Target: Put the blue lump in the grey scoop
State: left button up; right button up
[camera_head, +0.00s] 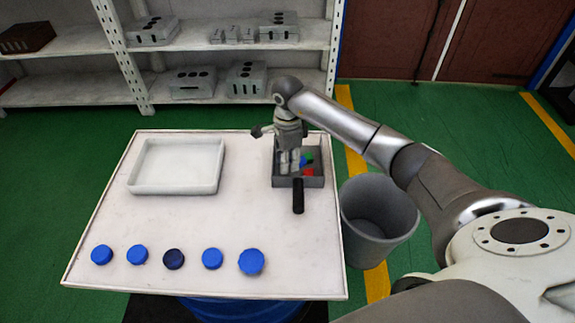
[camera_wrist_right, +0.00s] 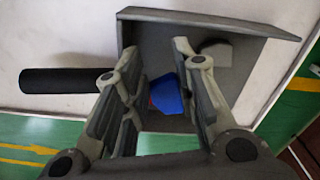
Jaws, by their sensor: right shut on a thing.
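The grey scoop (camera_head: 318,182) lies at the right side of the table, its black handle toward the front. My right gripper (camera_head: 290,167) points down into the scoop and is shut on the blue lump (camera_wrist_right: 168,94), which shows between its fingers in the right wrist view. The blue lump is inside the scoop's outline; whether it touches the floor is unclear. A green lump (camera_head: 308,159) and a red lump (camera_head: 308,172) lie in the scoop; a red sliver shows beside the blue lump in the wrist view. My left gripper is out of view.
A pale lump (camera_wrist_right: 216,52) is also in the scoop. A white tray (camera_head: 178,188) stands at the back left. Several blue round pieces (camera_head: 135,254) line the front edge. A grey bin (camera_head: 377,240) stands right of the table. The table middle (camera_head: 205,220) is clear.

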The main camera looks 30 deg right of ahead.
jog(key=shift+w+d+f, duration=0.1)
jog(key=shift+w+f, duration=0.1)
jog(key=shift+f, duration=0.1)
notch_tip(320, 180, down, 2)
jog(key=shift+f+p, duration=0.2)
jog(key=shift+p, duration=0.25)
jog(key=shift+s+f, duration=0.15)
jog(key=shift+f, duration=0.15)
jog(key=shift+c, duration=0.8)
jog(key=o, duration=0.6)
jog(key=shift+c, duration=0.2)
jog(key=shift+o, duration=0.2)
jog(key=shift+f, duration=0.15)
notch_tip(320, 180, up, 12)
jog(key=b, duration=0.1)
jog(key=shift+r+b, duration=0.2)
jog(key=shift+b, duration=0.1)
